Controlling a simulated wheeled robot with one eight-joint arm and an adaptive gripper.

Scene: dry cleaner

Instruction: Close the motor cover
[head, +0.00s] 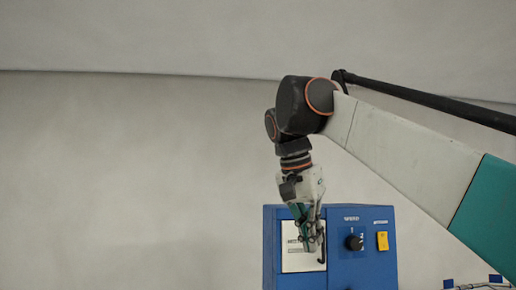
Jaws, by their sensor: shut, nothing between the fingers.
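A blue machine box (345,268) stands at the bottom of the head view. A pale panel (292,262) with dark printed lines is on the left of its front; it looks like the motor cover, but I cannot tell whether it is open or closed. My gripper (313,248) points down in front of the panel's right part and hides some of it. Its fingers are shut and hold nothing. A thin dark curved piece, perhaps a handle, shows beside the fingertips. I cannot tell whether the fingers touch the panel.
Right of the panel are a black knob (354,242) under a "SPEED" label and a yellow switch (382,240). Small blue parts with dark cables (485,285) show at the bottom right. A plain pale wall fills the back. The space left of the box looks clear.

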